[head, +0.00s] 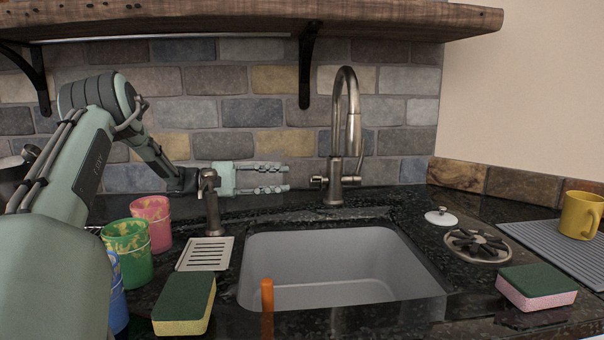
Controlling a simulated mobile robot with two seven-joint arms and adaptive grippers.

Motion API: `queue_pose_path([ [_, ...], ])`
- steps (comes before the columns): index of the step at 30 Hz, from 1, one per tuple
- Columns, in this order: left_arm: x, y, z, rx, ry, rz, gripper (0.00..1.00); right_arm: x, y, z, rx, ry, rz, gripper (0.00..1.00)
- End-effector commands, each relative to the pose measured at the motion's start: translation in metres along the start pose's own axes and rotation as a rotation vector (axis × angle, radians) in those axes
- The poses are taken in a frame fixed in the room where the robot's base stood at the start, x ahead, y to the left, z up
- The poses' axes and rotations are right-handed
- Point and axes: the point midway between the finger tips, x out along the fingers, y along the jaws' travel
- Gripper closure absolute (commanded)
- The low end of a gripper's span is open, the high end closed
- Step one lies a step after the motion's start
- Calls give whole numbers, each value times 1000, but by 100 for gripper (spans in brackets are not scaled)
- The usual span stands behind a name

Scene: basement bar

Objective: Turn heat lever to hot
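A tall brushed-metal faucet (340,140) with an arched neck stands behind the sink. A short side piece (318,182) sticks out left at its base, and a thin lever (360,164) rises on its right side. I cannot tell which of these is the heat lever. My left gripper (288,177) points right toward the faucet base, its two fingers parallel with a gap between them. It is open and empty, and in the picture its tips stop a little short of the side piece. My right gripper is not in view.
A small metal tap (210,204) stands by my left wrist, above a slotted drain plate (205,254). Colourful cups (126,252) and a sponge (184,304) are left of the sink (330,262). A burner-like fixture (478,246), another sponge (536,286) and a yellow mug (580,215) are right. A shelf (200,18) hangs above.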

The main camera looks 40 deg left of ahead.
Motion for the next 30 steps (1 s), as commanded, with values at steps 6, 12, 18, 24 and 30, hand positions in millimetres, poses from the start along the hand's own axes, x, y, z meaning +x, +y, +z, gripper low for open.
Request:
queue_pose_path([
  [6, 22, -1, 1, -7, -8, 3, 72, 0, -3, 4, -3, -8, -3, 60],
  [12, 55, -1, 1, -6, -6, 2, 72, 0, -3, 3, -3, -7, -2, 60],
  [18, 75, -1, 1, -5, -5, 0, 72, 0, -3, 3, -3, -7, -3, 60],
  [24, 79, -1, 1, -5, -4, 0, 72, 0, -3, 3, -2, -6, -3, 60],
  [30, 79, -1, 1, -5, -4, 0, 82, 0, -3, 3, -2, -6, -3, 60],
])
